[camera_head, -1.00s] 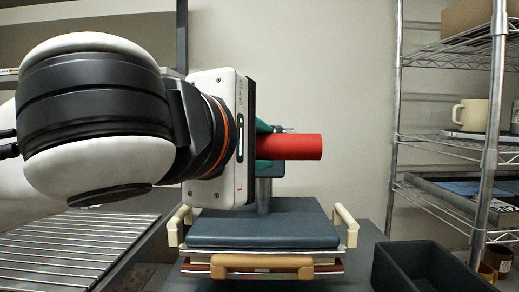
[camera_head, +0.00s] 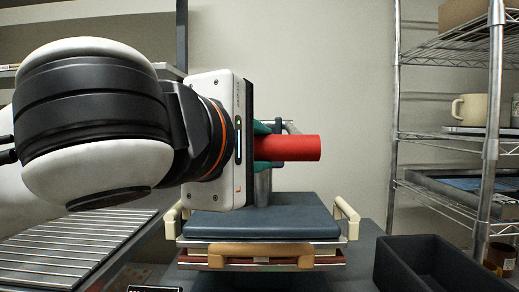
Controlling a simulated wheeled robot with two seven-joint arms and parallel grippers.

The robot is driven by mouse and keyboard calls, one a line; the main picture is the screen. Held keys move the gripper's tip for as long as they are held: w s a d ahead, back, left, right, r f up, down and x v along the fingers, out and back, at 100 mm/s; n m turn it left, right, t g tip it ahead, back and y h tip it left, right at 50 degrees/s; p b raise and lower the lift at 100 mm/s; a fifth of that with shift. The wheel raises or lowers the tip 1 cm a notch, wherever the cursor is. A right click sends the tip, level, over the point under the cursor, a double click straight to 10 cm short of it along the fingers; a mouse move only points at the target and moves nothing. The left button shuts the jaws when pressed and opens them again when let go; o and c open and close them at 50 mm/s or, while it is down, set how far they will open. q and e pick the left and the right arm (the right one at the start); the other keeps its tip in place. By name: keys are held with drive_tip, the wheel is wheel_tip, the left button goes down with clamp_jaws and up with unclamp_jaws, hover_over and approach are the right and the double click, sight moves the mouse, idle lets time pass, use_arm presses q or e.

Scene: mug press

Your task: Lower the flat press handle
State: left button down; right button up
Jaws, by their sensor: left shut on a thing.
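The flat press stands in the middle of the head view, with a dark blue-grey upper plate (camera_head: 262,222), cream side grips and a tan front grip (camera_head: 247,255). Its handle ends in a red cylindrical grip (camera_head: 290,148) that lies level above the plate and points right. My left gripper (camera_head: 262,148) comes in from the left and is shut on the red handle. Its green fingers are mostly hidden behind its own white and black housing. A metal post (camera_head: 263,187) shows under the handle, behind the plate. My right gripper is not in view.
A black open bin (camera_head: 432,265) stands at the right front. A wire shelf rack with a cream mug (camera_head: 469,109) is at the right. A slatted metal rack (camera_head: 70,240) lies at the left below my arm. The wall behind is bare.

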use_arm(q)
drive_tip(key=shift+d+f, duration=0.15)
drive_tip(key=shift+f, duration=0.5)
drive_tip(key=c, duration=1.1)
unclamp_jaws()
drive_tip(key=shift+s, duration=0.1)
drive_tip(key=shift+r, duration=0.2)
drive_tip(key=shift+a, duration=0.2)
